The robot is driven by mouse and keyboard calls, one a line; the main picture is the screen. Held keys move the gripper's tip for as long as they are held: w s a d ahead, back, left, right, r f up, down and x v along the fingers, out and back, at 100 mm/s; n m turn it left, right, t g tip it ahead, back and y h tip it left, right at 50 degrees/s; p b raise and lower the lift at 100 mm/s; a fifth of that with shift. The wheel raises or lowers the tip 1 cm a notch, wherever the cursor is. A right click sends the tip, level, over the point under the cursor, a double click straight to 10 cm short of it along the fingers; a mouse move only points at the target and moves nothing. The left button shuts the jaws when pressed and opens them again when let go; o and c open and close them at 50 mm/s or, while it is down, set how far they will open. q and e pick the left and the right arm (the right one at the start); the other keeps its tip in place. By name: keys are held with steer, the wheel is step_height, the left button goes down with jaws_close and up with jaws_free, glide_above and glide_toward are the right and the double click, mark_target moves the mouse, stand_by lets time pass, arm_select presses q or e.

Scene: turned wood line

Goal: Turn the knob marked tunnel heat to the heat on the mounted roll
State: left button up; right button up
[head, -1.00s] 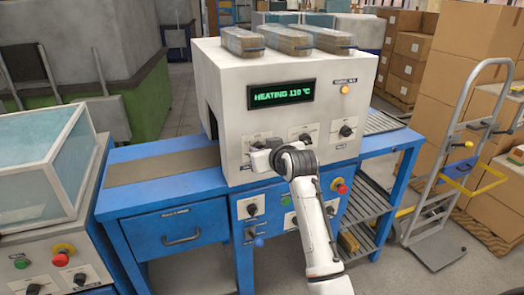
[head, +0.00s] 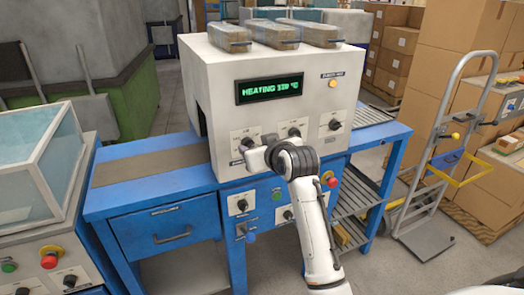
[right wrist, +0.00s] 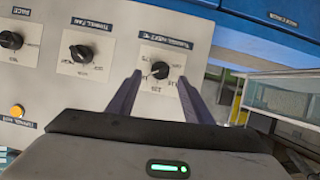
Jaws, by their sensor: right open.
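The tunnel heat knob (right wrist: 160,70) is a black knob on a white, number-marked plate, at the right of a row of three in the right wrist view. Its numbers are too small to read surely. In the head view its plate (head: 240,137) is at the panel's left, the knob partly hidden by my right gripper (head: 250,158). In the right wrist view the open fingers of this gripper (right wrist: 159,82) stand either side of the knob; contact cannot be told. The green display (head: 270,89) reads HEATING and a blurred temperature. No mounted roll can be made out. My left gripper is out of view.
The tunnel fan knob (right wrist: 82,54) and the pace knob (right wrist: 11,40) sit beside it on the same panel. Wrapped packs (head: 273,33) lie on top of the machine. A red button (head: 331,181) is on the blue front below. A hand truck (head: 440,170) stands at the right.

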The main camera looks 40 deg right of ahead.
steer(key=v, duration=0.6)
stand_by(0.4)
